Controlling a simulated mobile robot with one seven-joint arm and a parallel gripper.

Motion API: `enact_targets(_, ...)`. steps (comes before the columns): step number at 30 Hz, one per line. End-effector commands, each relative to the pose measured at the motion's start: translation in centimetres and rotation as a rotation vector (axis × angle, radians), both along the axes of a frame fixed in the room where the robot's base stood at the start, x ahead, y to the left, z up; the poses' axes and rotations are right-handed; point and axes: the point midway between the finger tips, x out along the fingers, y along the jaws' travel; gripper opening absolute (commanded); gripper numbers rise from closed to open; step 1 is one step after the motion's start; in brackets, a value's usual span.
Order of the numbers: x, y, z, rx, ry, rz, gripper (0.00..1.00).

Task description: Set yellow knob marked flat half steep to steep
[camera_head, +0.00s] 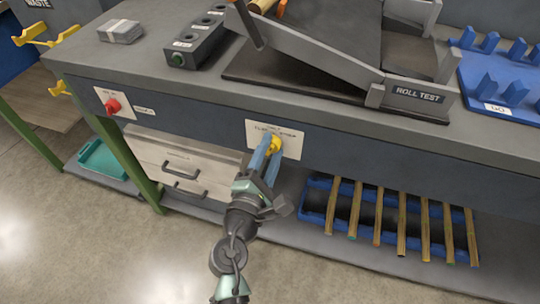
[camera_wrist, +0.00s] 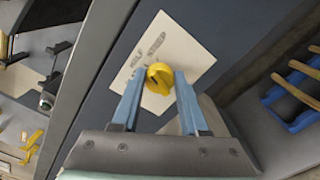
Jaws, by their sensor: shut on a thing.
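The yellow knob (camera_head: 273,146) sits on a pale label plate (camera_head: 292,137) on the front panel of the bench. In the wrist view the knob (camera_wrist: 160,78) shows a dark pointer line on its face, and the plate (camera_wrist: 187,46) carries lettering that is only partly readable. My gripper (camera_head: 267,152) reaches up to the panel with its blue fingers on the knob. In the wrist view my gripper (camera_wrist: 156,86) has one finger on each side of the knob, shut on it. The fingers hide part of the plate, so the pointed-at mark cannot be read.
A red knob (camera_head: 113,106) is on the same panel at left. The roll test ramp (camera_head: 330,60) and a blue rack (camera_head: 500,85) stand on the bench top. Drawers (camera_head: 180,168) and a blue tray of rods (camera_head: 318,186) are below. Open floor lies in front.

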Motion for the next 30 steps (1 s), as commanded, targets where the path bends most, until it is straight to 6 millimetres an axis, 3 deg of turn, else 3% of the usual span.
enact_targets(15, -0.02, -0.05, -0.35, 0.357, -0.116, 0.000, 0.00)
enact_targets(30, -0.02, -0.06, -0.20, 0.445, -0.144, 0.000, 0.00)
